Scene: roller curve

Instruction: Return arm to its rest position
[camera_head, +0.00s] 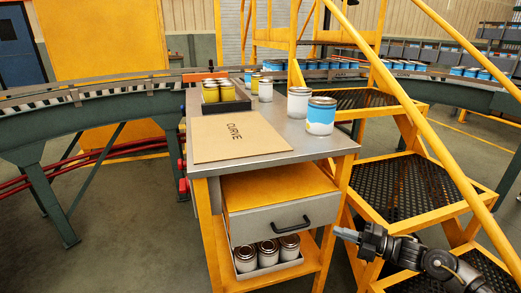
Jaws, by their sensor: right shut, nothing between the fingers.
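My right gripper (347,234) is at the lower right of the head view, with its arm coming in from the right edge. It is shut and empty, and points left toward the front right leg of the workbench. It is apart from the drawer handle (292,222), which lies to its left in the picture. My left gripper is not in view.
A workbench (290,152) holds a CURVE board (228,138), a tray of yellow cans (219,92), white cans (298,102) and a blue-white can (321,116). Cans (268,252) sit on its lower shelf. Yellow stairs (405,188) stand right, a roller conveyor (80,100) behind.

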